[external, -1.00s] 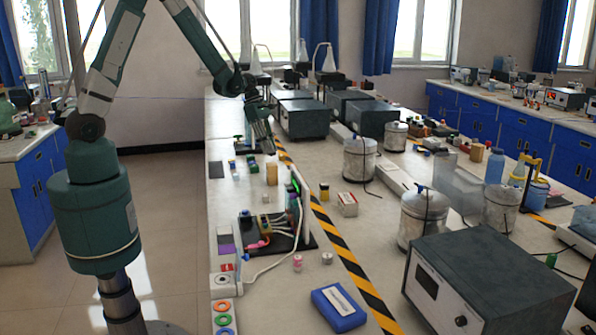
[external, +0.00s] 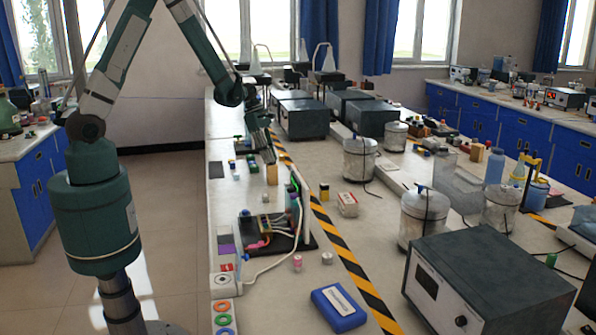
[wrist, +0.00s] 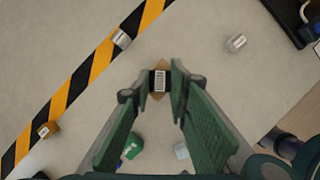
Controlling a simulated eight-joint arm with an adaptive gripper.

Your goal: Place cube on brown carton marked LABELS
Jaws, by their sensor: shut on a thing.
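My gripper (external: 271,160) is low over the counter, directly above a small brown carton (external: 271,176). In the wrist view my gripper (wrist: 160,80) has its fingertips closed about a small cube (wrist: 159,82) with a pale, dark-lined face. Brown corners of the carton (wrist: 159,97) show just beyond and below the cube. I cannot tell whether cube and carton touch. Any lettering on the carton is unreadable. In the external view the fingers hide the cube.
Small blue, green and pale blocks (external: 251,159) lie left of the carton. A black board with wires (external: 275,236) stands nearer the camera. A yellow-black striped strip (external: 333,239) runs along the right. A yellow block (external: 324,192) sits just beyond the strip.

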